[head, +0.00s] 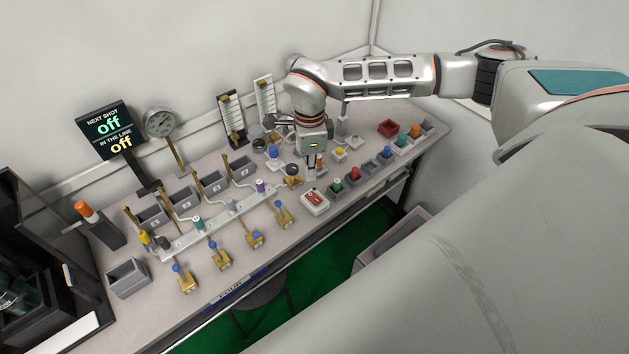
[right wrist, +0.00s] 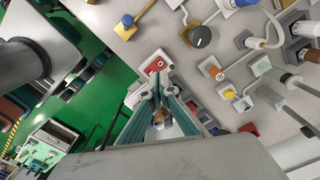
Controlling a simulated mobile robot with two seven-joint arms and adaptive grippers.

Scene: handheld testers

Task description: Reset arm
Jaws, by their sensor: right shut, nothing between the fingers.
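My right arm reaches in from the right over the bench (head: 300,238). Its gripper (head: 310,178) points down, shut and empty, above the right half of the bench. In the right wrist view the teal fingers (right wrist: 160,82) come together beside a small white box with a red top (right wrist: 155,65). In the head view this box (head: 315,202) sits on the bench just below the gripper. I cannot tell whether the fingertips touch it. My left gripper is not in view.
A rail with valves and blue-knobbed brass levers (head: 255,238) runs along the left half. Coloured pieces in grey holders (head: 354,174) and a red tray (head: 388,128) are at right. A gauge (head: 159,122) and a dark sign reading "off" (head: 107,130) stand at the back left.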

